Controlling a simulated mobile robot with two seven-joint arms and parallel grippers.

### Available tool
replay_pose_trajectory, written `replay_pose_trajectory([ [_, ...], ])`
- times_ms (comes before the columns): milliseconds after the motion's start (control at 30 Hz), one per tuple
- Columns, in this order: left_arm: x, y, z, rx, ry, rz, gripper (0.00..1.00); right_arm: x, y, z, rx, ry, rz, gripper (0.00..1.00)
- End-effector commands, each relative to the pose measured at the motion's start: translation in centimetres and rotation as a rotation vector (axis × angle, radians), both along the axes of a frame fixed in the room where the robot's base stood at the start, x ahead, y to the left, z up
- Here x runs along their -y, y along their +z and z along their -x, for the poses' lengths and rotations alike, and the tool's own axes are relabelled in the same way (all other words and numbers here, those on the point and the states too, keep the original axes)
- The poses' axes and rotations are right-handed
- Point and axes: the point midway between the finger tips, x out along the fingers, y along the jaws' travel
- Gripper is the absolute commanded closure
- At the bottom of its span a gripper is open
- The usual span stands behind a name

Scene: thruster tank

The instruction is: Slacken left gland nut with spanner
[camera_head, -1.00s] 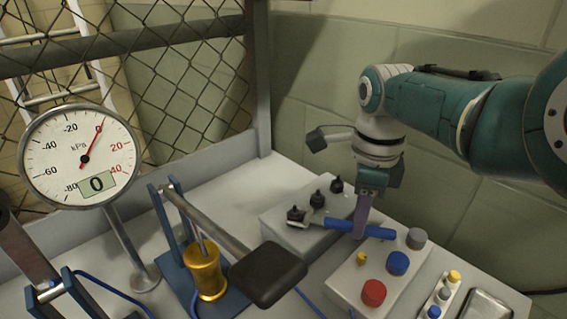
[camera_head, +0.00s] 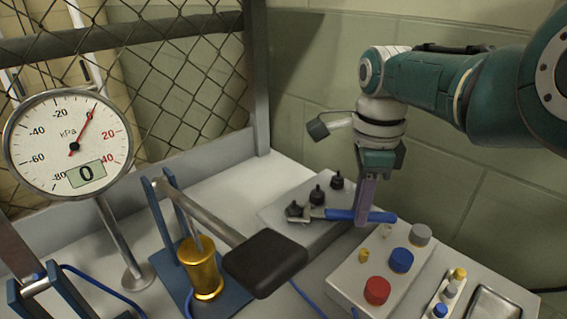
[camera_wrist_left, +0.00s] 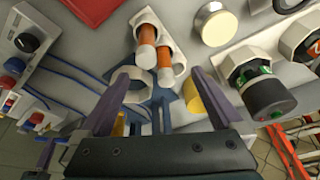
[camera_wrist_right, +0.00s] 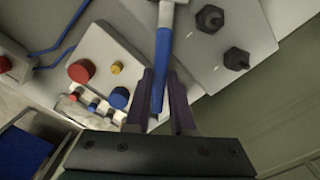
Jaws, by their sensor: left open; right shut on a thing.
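A spanner with a blue handle (camera_head: 345,215) and a grey metal head lies nearly level over the grey gland block (camera_head: 325,233). My right gripper (camera_head: 362,217) is shut on the blue handle, which also shows in the right wrist view (camera_wrist_right: 163,50). The spanner head is at the black left gland nut (camera_head: 294,210); I cannot tell whether its jaws are fully around it. The other two gland nuts, middle (camera_head: 317,195) and right (camera_head: 337,181), stand free. My left gripper (camera_wrist_left: 162,78) is open and empty in the left wrist view, and is out of the head view.
A panel with red (camera_head: 377,290), blue (camera_head: 401,260) and grey buttons sits just in front of the spanner. A brass cylinder (camera_head: 201,268) with a black-gripped lever (camera_head: 265,262) stands left of the block. A kPa gauge (camera_head: 70,145) reads 0. A mesh fence is behind.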

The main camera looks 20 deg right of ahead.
Motion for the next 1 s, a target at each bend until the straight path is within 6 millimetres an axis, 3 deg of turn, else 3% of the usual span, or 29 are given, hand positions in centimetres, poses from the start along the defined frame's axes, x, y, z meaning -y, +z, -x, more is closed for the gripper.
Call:
replay_pose_trajectory([
  [533, 0.0, -0.7, 0.0, 0.000, -0.001, -0.001, 0.00, 0.2, 0.0, -0.4, 0.001, 0.037, 0.000, 1.00],
  [1000, -0.3, -2.9, 0.0, 0.000, -0.006, -0.009, 0.00, 0.6, -0.2, -1.3, 0.002, 0.130, 0.000, 1.00],
])
